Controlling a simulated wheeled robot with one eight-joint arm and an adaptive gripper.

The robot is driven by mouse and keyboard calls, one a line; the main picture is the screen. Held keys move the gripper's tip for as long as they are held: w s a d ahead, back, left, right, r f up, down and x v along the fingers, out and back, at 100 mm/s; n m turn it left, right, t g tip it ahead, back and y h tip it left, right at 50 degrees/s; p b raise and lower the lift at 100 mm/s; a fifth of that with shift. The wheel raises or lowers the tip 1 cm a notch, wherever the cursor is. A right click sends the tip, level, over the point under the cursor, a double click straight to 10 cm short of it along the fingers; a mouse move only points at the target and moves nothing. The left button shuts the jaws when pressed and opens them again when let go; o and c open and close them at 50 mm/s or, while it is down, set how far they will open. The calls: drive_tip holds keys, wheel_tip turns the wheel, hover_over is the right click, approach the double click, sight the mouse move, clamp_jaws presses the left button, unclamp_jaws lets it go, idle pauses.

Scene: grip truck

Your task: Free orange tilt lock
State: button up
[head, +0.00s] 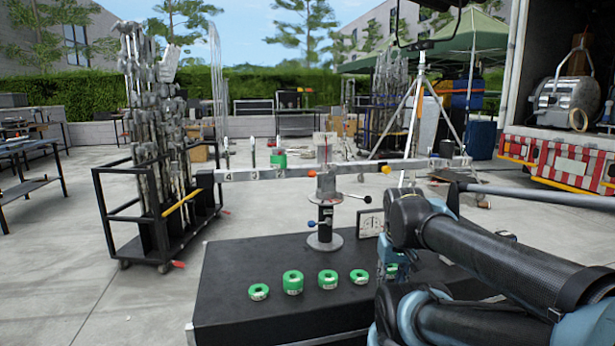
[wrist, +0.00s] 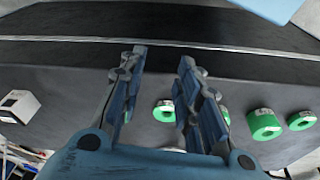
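A metal stand (head: 326,205) rises from the black case, with a long numbered beam (head: 260,172) across its head. A smaller orange spot (head: 312,173) is on the head's left side. Which one is the tilt lock is not certain. A black knob (head: 367,198) and a blue knob (head: 311,223) sit lower. My gripper (wrist: 160,56) is open and empty in the wrist view, above the black case top. It is below and apart from the orange knob, which the wrist view does not show.
Several green tape rolls (head: 293,282) lie on the black case (head: 230,275); they also show in the wrist view (wrist: 264,124). A black cart (head: 130,215) stands left.

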drive_tip(key=w+a+r+n+t+h, duration=0.1)
drive_tip(key=w+a+r+n+h, duration=0.25)
drive_tip(key=w+r+n, duration=0.4)
drive_tip(key=w+a+r+n+t+h, duration=0.1)
drive_tip(key=w+a+r+n+h, duration=0.1)
drive_tip(key=w+a+r+n, duration=0.4)
drive_tip(key=w+a+r+n+t+h, duration=0.1)
drive_tip(key=w+a+r+n+t, duration=0.1)
drive_tip(key=a+r+n, duration=0.45)
drive_tip(key=w+a+r+n+t+h, duration=0.1)
drive_tip(key=a+r+n+t, duration=0.15)
drive_tip(key=a, duration=0.65)
drive_tip(key=w+a+r+n+t, duration=0.25)
drive_tip(key=a+r, duration=0.25)
drive_tip(key=a, duration=0.3)
approach(321, 173)
drive_tip(key=w+f, duration=0.3)
drive_tip(key=w, duration=0.3)
drive_tip(key=shift+s+d+f+n, duration=0.2)
drive_tip(key=shift+s+d+n, duration=0.05)
drive_tip(key=shift+d+n, duration=0.1)
clamp_jaws()
